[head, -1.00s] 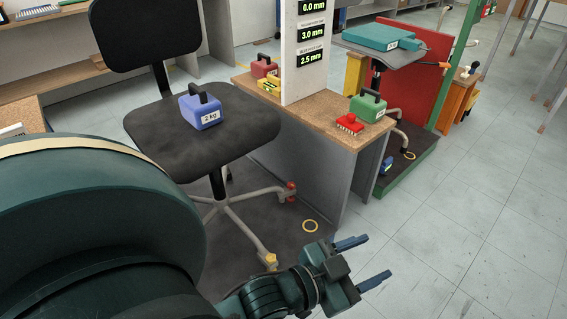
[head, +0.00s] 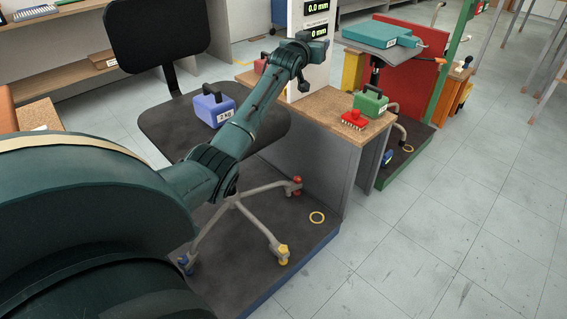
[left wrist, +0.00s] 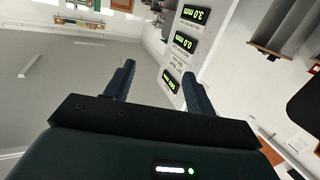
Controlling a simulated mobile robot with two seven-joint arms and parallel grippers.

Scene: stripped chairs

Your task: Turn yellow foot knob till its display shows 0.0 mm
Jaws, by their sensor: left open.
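The yellow foot knob (head: 283,250) sits at the end of a front leg of the office chair (head: 205,130), low over the dark platform. A white post (head: 297,18) carries green-lit displays. One display (head: 317,7) reads 0.0 mm; the display below (head: 317,32) ends in 0 mm, partly covered by my arm. In the left wrist view, displays read 3.0 mm (left wrist: 195,14) and 0.0 mm (left wrist: 185,41); a third (left wrist: 170,81) is hard to read. I cannot tell which is yellow's. My left gripper (head: 312,52) is raised before the post, open and empty, far above the knob.
The chair's other feet have a red knob (head: 297,181) and a blue knob (head: 186,262). A blue 2 kg weight (head: 211,108) rests on the seat. The wooden bench (head: 345,105) holds a green weight (head: 370,101) and red brush-like block (head: 354,119). Floor at right is clear.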

